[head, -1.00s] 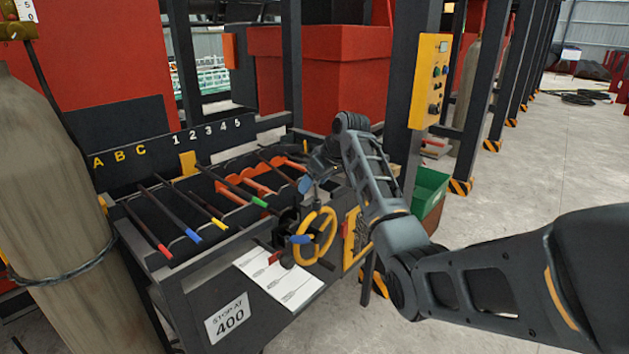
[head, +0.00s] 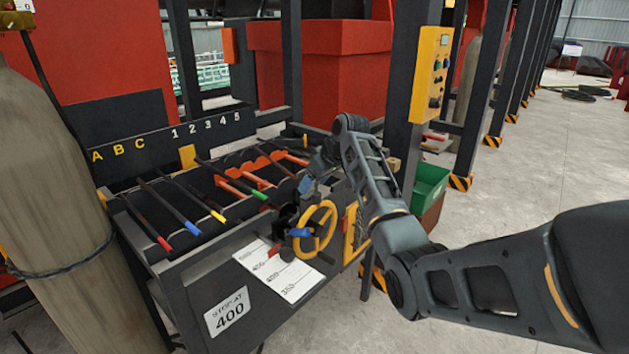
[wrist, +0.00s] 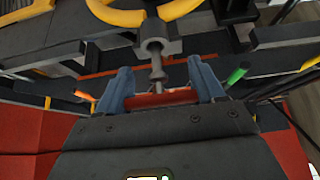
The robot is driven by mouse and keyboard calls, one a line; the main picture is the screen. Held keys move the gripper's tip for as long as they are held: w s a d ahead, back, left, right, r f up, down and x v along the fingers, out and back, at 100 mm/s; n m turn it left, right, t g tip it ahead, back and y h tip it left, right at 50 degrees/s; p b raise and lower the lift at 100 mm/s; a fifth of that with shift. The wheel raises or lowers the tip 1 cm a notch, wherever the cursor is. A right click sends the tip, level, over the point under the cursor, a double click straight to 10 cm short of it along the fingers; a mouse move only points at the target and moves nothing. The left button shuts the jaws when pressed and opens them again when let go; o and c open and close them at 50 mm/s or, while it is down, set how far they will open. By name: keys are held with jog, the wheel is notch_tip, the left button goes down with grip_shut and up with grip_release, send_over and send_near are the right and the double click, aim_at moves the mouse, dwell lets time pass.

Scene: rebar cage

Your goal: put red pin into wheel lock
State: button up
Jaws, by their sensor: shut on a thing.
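In the wrist view, my gripper (wrist: 163,92) is shut on the red pin (wrist: 158,98), with one blue finger at each end of its red bar. The pin's grey shaft (wrist: 157,76) points away from the fingers to a grey collar (wrist: 152,47), seemingly the wheel lock, beneath the yellow wheel. I cannot tell whether the tip is inside the collar. In the head view, the yellow handwheel (head: 318,228) with a blue handle (head: 300,232) is on the bench front. My gripper (head: 305,185) is just above and behind it, where the pin is hidden.
Coloured-end rods (head: 190,225) lie across the bench left of my gripper. A paper sheet (head: 285,278) lies on the bench front with a small red part by it. A gas cylinder (head: 50,180) stands left and a green bin (head: 430,185) right. Open floor is at right.

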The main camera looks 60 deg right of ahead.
aim_at(315, 193)
jog(key=shift+f+b, duration=0.65)
jog(key=shift+f, duration=0.9)
jog(key=o, duration=1.2)
jog(key=shift+b+v, duration=0.4)
jog(key=shift+v, duration=3.5)
